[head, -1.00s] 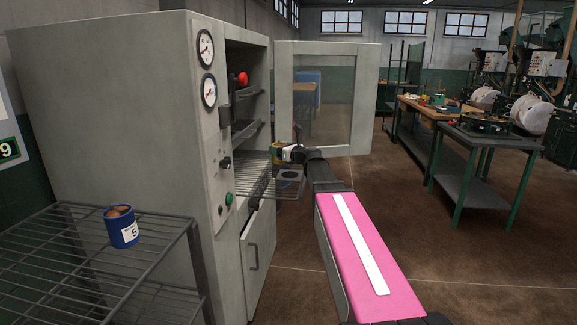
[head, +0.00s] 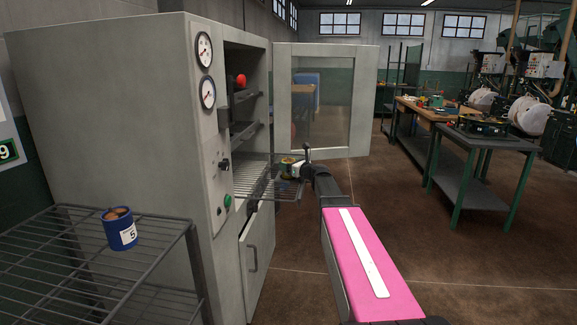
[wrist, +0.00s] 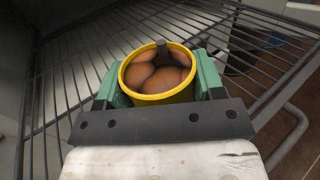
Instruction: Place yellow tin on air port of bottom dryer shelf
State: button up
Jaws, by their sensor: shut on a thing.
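The yellow tin (wrist: 158,75) is open-topped and holds several brown rounded pieces. My gripper (wrist: 160,84) is shut on the tin, with a green finger on each side. In the head view the tin (head: 287,162) shows small and partly covered by my gripper (head: 288,168), in front of the dryer opening. The bottom dryer shelf (head: 252,180) is a wire rack sticking out of the dryer (head: 120,120). The tin is over its outer part; I cannot tell whether it touches the wires. The air port is hidden or not clear behind my gripper.
The dryer door (head: 325,105) with its window stands open behind the gripper. A blue tin (head: 120,229) stands on the wire rack (head: 60,270) at front left. Workbenches are at right; the floor between is clear.

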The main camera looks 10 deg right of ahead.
jog(key=shift+f, duration=0.3)
jog(key=shift+s+f, duration=0.1)
jog(key=shift+f, duration=0.3)
jog(key=o, duration=1)
jog(key=shift+r, duration=0.45)
jog(key=v, duration=1.2)
jog(key=shift+r, duration=0.25)
